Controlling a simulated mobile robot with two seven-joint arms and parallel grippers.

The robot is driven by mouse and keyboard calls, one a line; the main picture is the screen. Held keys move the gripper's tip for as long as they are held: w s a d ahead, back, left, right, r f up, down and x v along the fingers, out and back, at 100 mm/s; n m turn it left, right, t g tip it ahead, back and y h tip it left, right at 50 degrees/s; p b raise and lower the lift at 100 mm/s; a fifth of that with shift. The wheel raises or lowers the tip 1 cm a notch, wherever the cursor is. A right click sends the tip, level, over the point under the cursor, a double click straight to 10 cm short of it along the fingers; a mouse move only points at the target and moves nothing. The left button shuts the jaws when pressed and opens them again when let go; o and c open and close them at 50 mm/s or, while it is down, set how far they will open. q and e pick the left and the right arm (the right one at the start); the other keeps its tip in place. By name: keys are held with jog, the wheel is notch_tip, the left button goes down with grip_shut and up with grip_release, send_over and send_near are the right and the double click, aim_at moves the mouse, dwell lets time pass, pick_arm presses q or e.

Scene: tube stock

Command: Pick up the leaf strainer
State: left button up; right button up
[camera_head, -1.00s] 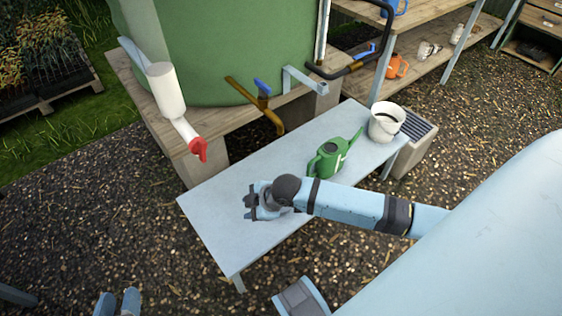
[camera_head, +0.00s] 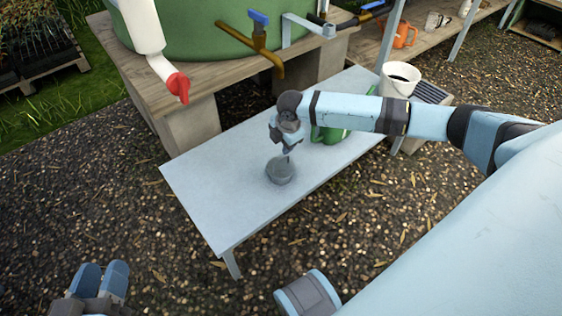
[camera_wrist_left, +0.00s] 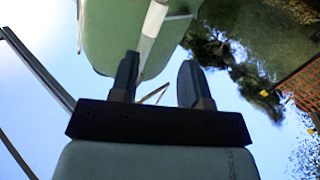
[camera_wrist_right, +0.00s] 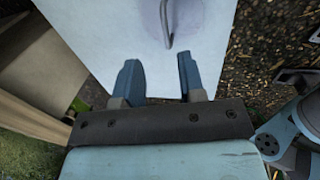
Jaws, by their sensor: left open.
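My right gripper (camera_head: 284,146) is just behind and above the strainer. In the right wrist view my right gripper (camera_wrist_right: 158,75) is open and empty, with the handle beyond its fingertips. My left gripper (camera_head: 102,268) is low at the bottom left of the head view, away from the table. It is open and empty in the left wrist view (camera_wrist_left: 158,75).
The green watering can (camera_head: 328,134) is partly hidden behind my right arm. A white bucket (camera_head: 399,79) stands at the table's (camera_head: 215,190) far end. A brass tap (camera_head: 262,42) and a white pipe with a red end (camera_head: 178,86) overhang behind. The table's left part is clear.

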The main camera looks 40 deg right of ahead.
aim_at(282, 159)
jog(key=f, duration=0.1)
jog(key=f+b, duration=0.1)
jog(key=f, duration=0.2)
jog(key=shift+w, duration=0.3)
notch_tip(282, 159, down, 4)
jog(key=b, duration=0.3)
jog(key=shift+w+a+f+b, duration=0.1)
jog(key=shift+f+b, duration=0.05)
jog(key=shift+b, duration=0.2)
jog(key=shift+f, duration=0.2)
pick_arm(q)
jog(key=w+m, duration=0.1)
jog(key=w+a+m+t, duration=0.1)
jog(key=m, duration=0.1)
jog(key=shift+w+a+f, duration=0.15)
jog(key=shift+w+a, duration=0.05)
jog(key=shift+a, duration=0.05)
jog(key=shift+h, duration=0.4)
pick_arm(e)
jog(key=shift+c, duration=0.3)
grip_shut()
